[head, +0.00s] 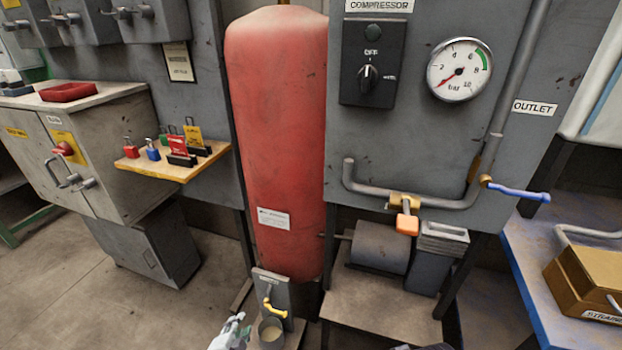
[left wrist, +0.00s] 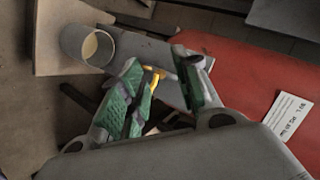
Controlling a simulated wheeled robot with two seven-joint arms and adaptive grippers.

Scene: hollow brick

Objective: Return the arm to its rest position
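My left gripper (head: 232,334) shows at the bottom edge of the head view, left of a small grey drain panel. In the left wrist view its two green-padded fingers (left wrist: 166,88) stand apart with nothing held between them. A yellow valve handle (head: 273,309) is on the drain panel (head: 273,284) below the red tank (head: 277,130). In the left wrist view the handle (left wrist: 158,75) appears beyond the gap between the fingers, partly hidden. A grey cup (head: 271,332) with pale contents stands below the handle. My right gripper cannot be made out.
The compressor panel carries a switch (head: 369,77), a gauge (head: 459,69) reading low, an orange-handled valve (head: 407,222) and a blue outlet handle (head: 519,190). A yellow-edged shelf (head: 160,171) holds padlocks and tags. A blue bench (head: 535,250) with a box is right. Floor at lower left is clear.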

